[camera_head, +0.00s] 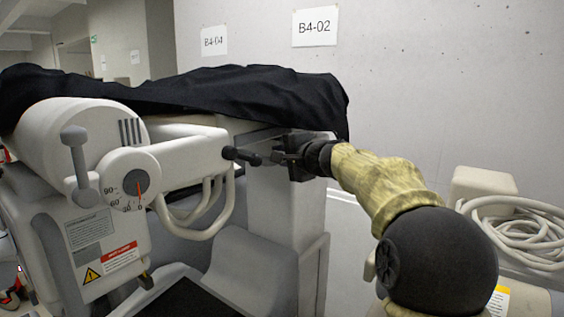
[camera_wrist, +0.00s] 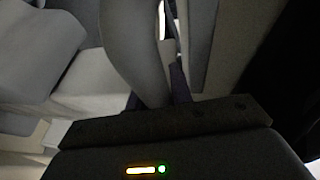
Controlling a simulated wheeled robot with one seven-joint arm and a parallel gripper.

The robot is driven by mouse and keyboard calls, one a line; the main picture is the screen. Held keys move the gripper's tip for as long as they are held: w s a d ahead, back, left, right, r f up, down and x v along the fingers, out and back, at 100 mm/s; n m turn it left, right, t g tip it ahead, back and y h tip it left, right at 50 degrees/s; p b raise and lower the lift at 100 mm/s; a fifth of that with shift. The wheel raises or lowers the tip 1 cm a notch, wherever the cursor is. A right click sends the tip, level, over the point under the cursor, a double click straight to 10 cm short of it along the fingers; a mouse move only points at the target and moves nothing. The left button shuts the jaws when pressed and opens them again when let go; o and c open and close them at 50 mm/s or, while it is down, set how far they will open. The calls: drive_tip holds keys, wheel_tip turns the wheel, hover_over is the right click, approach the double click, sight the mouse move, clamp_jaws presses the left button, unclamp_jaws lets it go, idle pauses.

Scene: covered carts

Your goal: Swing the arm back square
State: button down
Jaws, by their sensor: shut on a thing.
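A white machine arm (camera_head: 185,152) reaches right from a round white housing on a cart, with a black handle (camera_head: 240,156) at its end. A dial (camera_head: 136,182) on the housing has its red needle pointing down, close to the 0 mark. My gripper (camera_head: 274,157) comes in from the right and is shut at the handle's right end. In the wrist view, a smooth grey curved part (camera_wrist: 135,50) runs down to between my fingers (camera_wrist: 157,100). The exact contact is hidden.
A black cover (camera_head: 220,95) drapes over the cart top behind the arm. White hoses (camera_head: 200,210) hang below the arm, beside a white column (camera_head: 285,205). A coiled pale hose (camera_head: 525,225) lies at the right. A wall with a B4-02 sign (camera_head: 315,26) stands behind.

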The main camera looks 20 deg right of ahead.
drive_tip(key=shift+w+d+m+h, duration=0.2)
drive_tip(key=shift+w+m+h, duration=0.1)
drive_tip(key=shift+h, duration=0.2)
drive_tip(key=c, duration=1.6)
unclamp_jaws()
drive_tip(key=shift+s+d, duration=0.1)
drive_tip(key=o, duration=0.3)
drive_tip(key=shift+s+d+r, duration=0.1)
drive_tip(key=shift+s+d, duration=0.05)
drive_tip(key=shift+d, duration=0.4)
drive_tip(key=shift+o, duration=0.2)
drive_tip(key=shift+s+a+b, duration=0.3)
drive_tip(key=shift+s+b, duration=0.1)
drive_tip(key=shift+s, duration=0.15)
drive_tip(key=b+v, duration=0.4)
drive_tip(key=v, duration=1.2)
drive_tip(key=shift+f, duration=0.25)
